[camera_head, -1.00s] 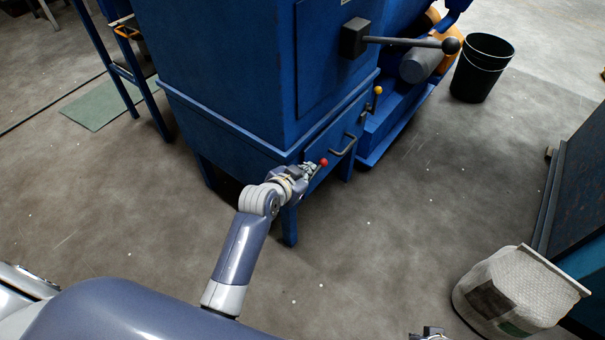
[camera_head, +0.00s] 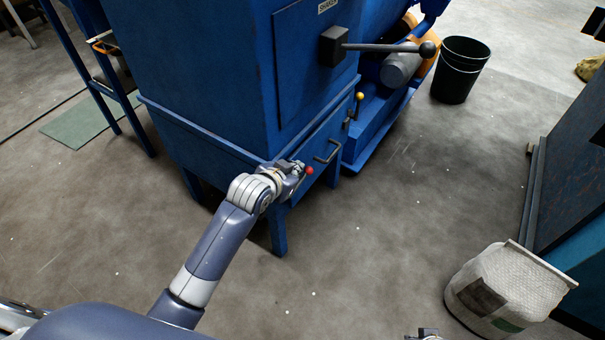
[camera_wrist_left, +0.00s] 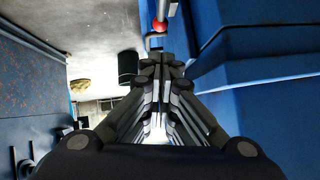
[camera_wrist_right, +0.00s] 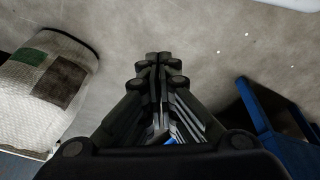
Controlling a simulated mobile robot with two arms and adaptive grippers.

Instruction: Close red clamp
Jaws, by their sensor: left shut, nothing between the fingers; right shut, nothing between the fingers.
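The red clamp shows as a red ball knob (camera_head: 309,171) at the lower front corner of the blue machine (camera_head: 215,80). The red knob (camera_wrist_left: 160,25) also shows in the left wrist view, just beyond the fingertips. My left gripper (camera_head: 297,168) is shut and empty right beside the knob; I cannot tell whether they touch. Its closed fingers fill the middle of the left wrist view (camera_wrist_left: 161,62). My right gripper (camera_wrist_right: 160,60) is shut and empty above the floor. The clamp's shaft is partly hidden behind my left gripper.
A drawer handle (camera_head: 328,151) and a yellow-knobbed clamp (camera_head: 359,97) sit right of the red knob. A long black-knobbed lever (camera_head: 390,47) sticks out above. A white sack (camera_head: 510,290) stands at lower right, a black bucket (camera_head: 460,70) farther back. The floor between is clear.

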